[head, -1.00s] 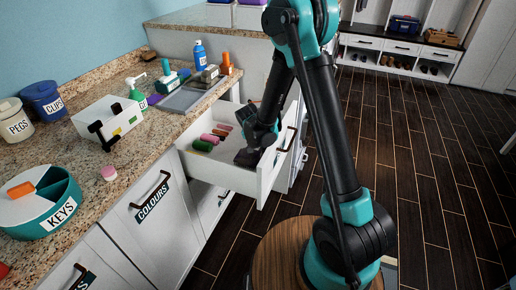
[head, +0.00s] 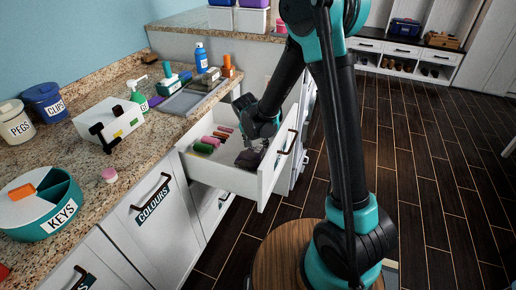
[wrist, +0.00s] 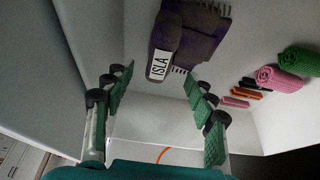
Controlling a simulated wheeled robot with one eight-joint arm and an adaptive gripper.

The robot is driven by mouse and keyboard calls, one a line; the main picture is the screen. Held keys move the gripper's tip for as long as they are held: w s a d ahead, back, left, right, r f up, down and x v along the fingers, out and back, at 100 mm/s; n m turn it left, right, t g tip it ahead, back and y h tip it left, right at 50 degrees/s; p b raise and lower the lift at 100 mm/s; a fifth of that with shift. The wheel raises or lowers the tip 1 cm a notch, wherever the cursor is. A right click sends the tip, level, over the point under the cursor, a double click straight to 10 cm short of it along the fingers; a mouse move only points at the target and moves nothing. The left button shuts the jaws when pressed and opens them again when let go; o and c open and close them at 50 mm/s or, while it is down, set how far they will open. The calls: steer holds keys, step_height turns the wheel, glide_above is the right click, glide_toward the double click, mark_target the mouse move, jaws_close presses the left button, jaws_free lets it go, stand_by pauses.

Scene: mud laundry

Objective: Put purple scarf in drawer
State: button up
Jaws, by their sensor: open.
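The purple scarf (wrist: 190,45), dark and rolled with a fringe and a white label reading ISLA, lies on the floor of the open drawer. In the head view the scarf (head: 247,159) shows as a dark bundle partly behind my gripper. The white drawer (head: 226,174) is pulled out from under the counter. My gripper (head: 254,146) is over the drawer, close to the scarf. In the wrist view my gripper (wrist: 158,85) has its green-padded fingers spread wide, with nothing held between them; the scarf lies beyond the fingertips.
Rolled green (wrist: 300,61) and pink (wrist: 278,84) cloths and several thin coloured items lie in the same drawer, beside the scarf. The granite counter (head: 85,158) holds a teal KEYS tray (head: 45,205), a white bin and bottles. The dark floor at right is clear.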

steer(key=shift+v, duration=2.8)
